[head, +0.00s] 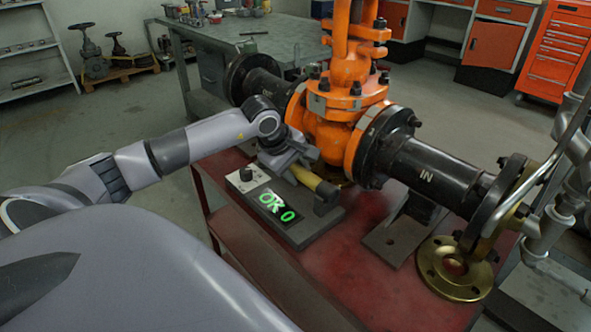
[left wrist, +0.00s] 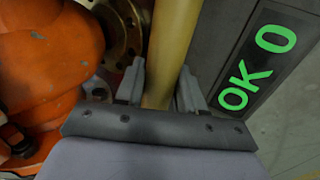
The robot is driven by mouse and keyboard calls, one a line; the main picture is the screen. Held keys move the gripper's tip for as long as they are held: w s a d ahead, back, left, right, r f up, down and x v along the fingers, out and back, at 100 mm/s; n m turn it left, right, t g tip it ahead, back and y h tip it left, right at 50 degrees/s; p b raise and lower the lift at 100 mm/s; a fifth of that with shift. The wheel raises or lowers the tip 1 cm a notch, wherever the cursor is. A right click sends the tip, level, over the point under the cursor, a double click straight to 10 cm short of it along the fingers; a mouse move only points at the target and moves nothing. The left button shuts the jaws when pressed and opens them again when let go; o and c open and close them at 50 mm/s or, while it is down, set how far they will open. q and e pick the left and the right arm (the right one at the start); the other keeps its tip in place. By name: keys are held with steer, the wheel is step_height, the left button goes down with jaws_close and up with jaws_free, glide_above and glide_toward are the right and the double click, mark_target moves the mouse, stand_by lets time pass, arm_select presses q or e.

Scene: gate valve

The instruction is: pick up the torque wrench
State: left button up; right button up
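The torque wrench (head: 308,177) has a yellow handle and a dark end. It lies across a grey tester block on the red table, its dark end toward the lower right. My left gripper (head: 292,158) is at the upper left part of the handle. In the left wrist view the yellow handle (left wrist: 172,45) runs between the two fingers of my left gripper (left wrist: 162,82). The fingers sit close along both sides of it and look shut on it. The far end of the wrench is hidden by the gripper. My right gripper is not in view.
The tester's display (head: 277,206) reads OK 0 in green. The orange gate valve (head: 345,110) and its black pipe (head: 435,172) stand close behind. A brass flange (head: 455,268) lies at the right of the red table (head: 350,285). The front middle of the table is clear.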

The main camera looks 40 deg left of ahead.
arm_select(q)
jaws_close()
steer(key=shift+r, duration=0.15)
